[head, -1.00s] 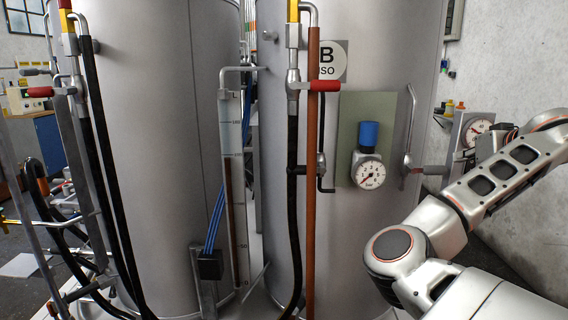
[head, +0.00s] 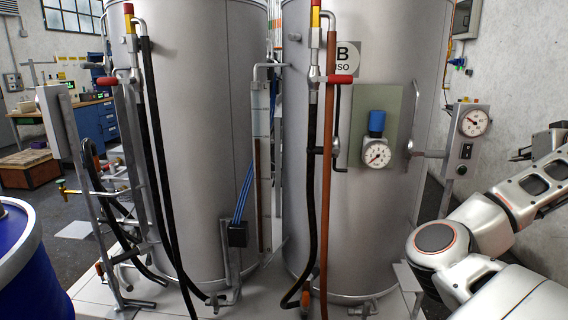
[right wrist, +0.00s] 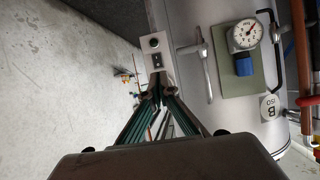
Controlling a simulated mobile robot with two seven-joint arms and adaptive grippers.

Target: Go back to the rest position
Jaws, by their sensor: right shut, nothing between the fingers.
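My right arm comes in at the right edge of the head view, bent at the elbow. Its gripper (head: 521,154) is small and partly hidden there, pointing left near the control post. In the right wrist view the two dark green fingers of the gripper (right wrist: 160,96) converge to closed tips with nothing held between them. The tips appear in front of the control box, apart from the tank. My left gripper is in neither current view.
Two tall grey tanks, left (head: 200,130) and right (head: 385,220), stand ahead with pipes and hoses. A gauge (head: 376,154) is on the right tank. A control post (head: 465,150) stands beside it. A blue drum (head: 35,270) is at lower left. A wall is at right.

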